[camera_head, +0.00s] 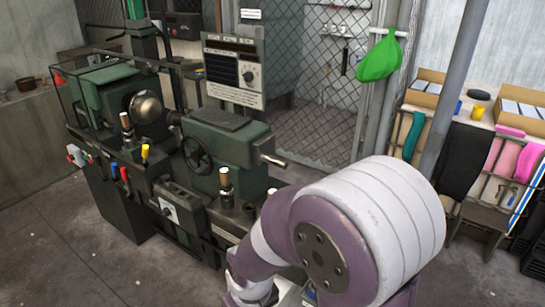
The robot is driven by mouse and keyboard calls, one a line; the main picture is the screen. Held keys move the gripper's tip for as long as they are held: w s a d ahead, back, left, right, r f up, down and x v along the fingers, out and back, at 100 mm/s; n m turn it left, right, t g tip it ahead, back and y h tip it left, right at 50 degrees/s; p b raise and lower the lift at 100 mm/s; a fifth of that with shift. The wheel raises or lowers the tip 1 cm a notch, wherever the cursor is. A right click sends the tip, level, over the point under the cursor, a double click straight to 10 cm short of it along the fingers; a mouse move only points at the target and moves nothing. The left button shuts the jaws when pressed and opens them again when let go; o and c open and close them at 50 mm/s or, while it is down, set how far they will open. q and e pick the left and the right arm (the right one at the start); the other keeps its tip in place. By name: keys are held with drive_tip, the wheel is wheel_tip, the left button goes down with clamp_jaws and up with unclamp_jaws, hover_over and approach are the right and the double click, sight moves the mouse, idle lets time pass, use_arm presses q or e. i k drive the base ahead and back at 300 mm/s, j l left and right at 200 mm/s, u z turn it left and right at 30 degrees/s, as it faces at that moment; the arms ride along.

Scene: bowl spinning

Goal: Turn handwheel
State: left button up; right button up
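A dark handwheel (197,155) with a rim and spokes is on the front of the green lathe-like machine (230,143) at the middle of the view. It stands clear of my arm, and nothing touches it. One of my arms, white and purple, fills the lower right and bends down to the bottom edge. No gripper fingers show on it. My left gripper is not in view, and neither is my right gripper. The part of the machine behind and below my arm is hidden.
The machine has several coloured levers (145,153) and wooden-topped handles (225,178). A control panel (233,75) stands above it. Behind are a mesh fence (310,110) and a green bag (379,60). Shelves with boxes (430,88) stand at right. Floor (60,250) at lower left is clear.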

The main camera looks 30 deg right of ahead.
sight(196, 155)
drive_tip(key=i+j+z, duration=0.3)
drive_tip(key=j+z, duration=0.35)
drive_tip(key=i+j+z, duration=0.1)
drive_tip(key=j+z, duration=0.2)
drive_tip(key=j, duration=0.2)
drive_tip(key=j+z, duration=0.3)
drive_tip(key=i+j+u, duration=0.65)
drive_tip(key=i+l, duration=0.05)
drive_tip(key=l, duration=0.05)
